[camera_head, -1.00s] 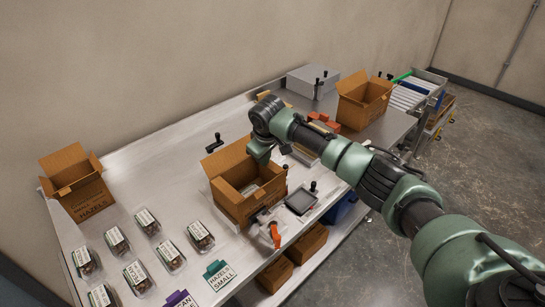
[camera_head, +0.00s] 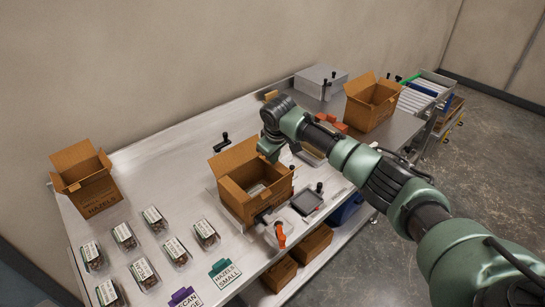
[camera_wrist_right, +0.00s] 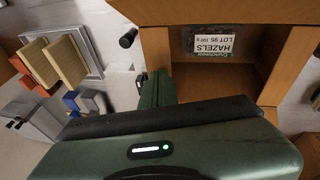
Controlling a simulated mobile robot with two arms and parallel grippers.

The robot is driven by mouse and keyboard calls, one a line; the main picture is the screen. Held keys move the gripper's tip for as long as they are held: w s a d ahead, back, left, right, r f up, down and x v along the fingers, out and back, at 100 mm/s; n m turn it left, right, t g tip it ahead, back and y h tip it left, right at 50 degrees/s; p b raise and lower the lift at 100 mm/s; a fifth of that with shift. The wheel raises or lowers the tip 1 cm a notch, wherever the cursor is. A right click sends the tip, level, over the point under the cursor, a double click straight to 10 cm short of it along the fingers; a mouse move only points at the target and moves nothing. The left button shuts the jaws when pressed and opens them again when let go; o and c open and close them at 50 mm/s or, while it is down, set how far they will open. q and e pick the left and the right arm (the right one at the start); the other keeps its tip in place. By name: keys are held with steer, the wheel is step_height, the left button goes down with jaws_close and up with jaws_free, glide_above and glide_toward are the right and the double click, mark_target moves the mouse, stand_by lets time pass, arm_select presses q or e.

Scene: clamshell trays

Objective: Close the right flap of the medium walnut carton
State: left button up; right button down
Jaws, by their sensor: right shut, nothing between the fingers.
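An open brown carton (camera_head: 240,207) stands in the middle of the bench; I cannot read its print. Its flap on the wall side (camera_head: 234,158) stands up. My right gripper (camera_head: 271,157) is shut and empty at the carton's far right corner, covering part of that rim, so I cannot tell how the right flap sits. In the right wrist view my fingers (camera_wrist_right: 155,90) are beside the carton's wall (camera_wrist_right: 157,48), and a pack labelled HAZELS (camera_wrist_right: 213,40) lies inside the carton. My left gripper is not in view.
A carton marked HAZELS (camera_head: 86,185) stands open at the left, another open carton (camera_head: 370,105) at the far right. Several clear packs (camera_head: 144,272) lie at the front left. A dark-topped device (camera_head: 306,202) and an orange-handled tool (camera_head: 280,236) are close to the middle carton.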

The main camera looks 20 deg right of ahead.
steer(key=shift+d+r, duration=0.15)
steer(key=shift+d, duration=0.05)
